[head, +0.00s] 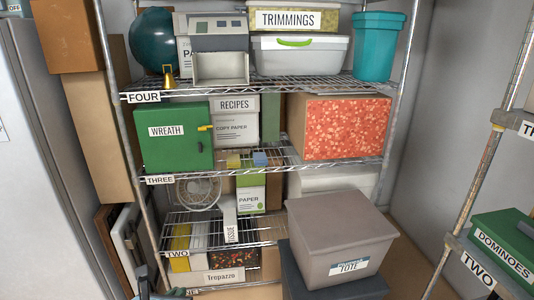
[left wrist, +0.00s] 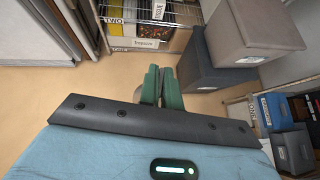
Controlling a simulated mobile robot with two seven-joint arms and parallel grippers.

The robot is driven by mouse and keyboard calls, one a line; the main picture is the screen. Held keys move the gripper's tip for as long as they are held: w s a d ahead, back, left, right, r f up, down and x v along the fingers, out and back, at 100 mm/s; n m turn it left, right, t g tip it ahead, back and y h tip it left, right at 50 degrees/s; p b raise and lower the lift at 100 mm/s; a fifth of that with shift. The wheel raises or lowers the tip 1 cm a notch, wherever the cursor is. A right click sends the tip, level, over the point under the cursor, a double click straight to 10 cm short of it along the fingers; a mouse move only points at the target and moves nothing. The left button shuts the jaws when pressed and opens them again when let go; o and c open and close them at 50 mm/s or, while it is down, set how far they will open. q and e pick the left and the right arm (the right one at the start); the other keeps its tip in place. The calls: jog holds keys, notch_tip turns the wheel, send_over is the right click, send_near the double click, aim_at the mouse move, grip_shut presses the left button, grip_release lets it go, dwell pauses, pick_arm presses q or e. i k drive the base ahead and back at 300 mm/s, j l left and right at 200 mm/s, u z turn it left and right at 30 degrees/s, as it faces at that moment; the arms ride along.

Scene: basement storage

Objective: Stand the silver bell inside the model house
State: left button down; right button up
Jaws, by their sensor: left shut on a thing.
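My left gripper (left wrist: 159,78) has its green fingers closed on a small, pale, silvery thing, taken to be the silver bell (left wrist: 161,90). The fingers hide most of it, so its tilt cannot be told. In the head view my left gripper (head: 144,282) shows only as a dark part at the bottom left edge, low in front of the rack. A grey-white, house-like piece with small coloured windows and an open front (head: 221,66), seemingly the model house, stands on shelf FOUR. My right gripper is not in view.
A small gold bell (head: 168,77) stands left of the house-like piece. A lidded bin (head: 300,58) and a teal bucket (head: 378,45) stand to its right. Below is a green WREATH box (head: 174,137). A grey tote (head: 340,225) stands before the rack's lower right.

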aim_at(215, 82)
jog(key=i+l+z, duration=0.15)
jog(key=i+z, duration=0.15)
jog(key=i, duration=0.15)
jog(key=i+z, duration=0.3)
jog(key=i, duration=0.15)
